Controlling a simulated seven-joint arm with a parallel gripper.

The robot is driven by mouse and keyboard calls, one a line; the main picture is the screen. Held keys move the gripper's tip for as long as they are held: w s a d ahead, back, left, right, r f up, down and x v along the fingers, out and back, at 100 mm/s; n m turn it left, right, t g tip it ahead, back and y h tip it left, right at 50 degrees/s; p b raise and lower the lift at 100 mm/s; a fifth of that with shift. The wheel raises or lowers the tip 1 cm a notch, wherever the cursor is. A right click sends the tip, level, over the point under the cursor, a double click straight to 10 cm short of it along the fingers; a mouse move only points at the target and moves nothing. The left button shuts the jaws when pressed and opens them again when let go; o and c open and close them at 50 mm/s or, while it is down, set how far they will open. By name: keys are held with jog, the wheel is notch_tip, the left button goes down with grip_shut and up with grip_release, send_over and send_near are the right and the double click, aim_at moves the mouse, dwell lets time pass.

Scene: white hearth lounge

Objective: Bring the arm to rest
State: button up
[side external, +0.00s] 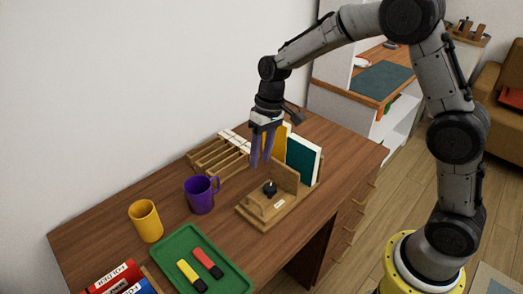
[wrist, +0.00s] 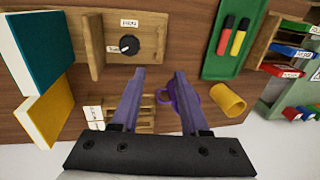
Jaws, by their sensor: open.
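My gripper (side external: 262,148) points down above the back part of the wooden desk (side external: 130,199). In the wrist view its two purple fingers (wrist: 160,88) are spread apart with nothing between them. In the side view it hangs in front of the yellow book and next to the wooden holder, clear of the desk top. My arm arches over from its base at the right.
A wooden stand with a black knob (side external: 270,188), a teal book (side external: 303,160) and a yellow book (wrist: 48,113) are close by. A slatted wooden rack (side external: 215,155), purple mug (side external: 201,194), yellow cup (side external: 145,221) and green tray (side external: 181,238) with two markers share the desk.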

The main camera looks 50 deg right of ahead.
jog(key=shift+d+r, duration=0.15)
jog(key=shift+r, duration=0.5)
jog(key=s+d+r+t, duration=0.1)
jog(key=s+r+t, duration=0.1)
jog(key=s+r, duration=0.5)
jog(key=s+d+r+t, duration=0.15)
jog(key=s+r, duration=0.25)
jog(key=r, duration=0.5)
jog(key=s+d+f+t+h, duration=0.1)
jog(key=s+f, duration=0.1)
jog(key=s, duration=0.6)
jog(key=s+d+f+t+h, duration=0.1)
jog(key=s+d+f, duration=0.1)
jog(key=s, duration=0.6)
jog(key=shift+f, duration=0.2)
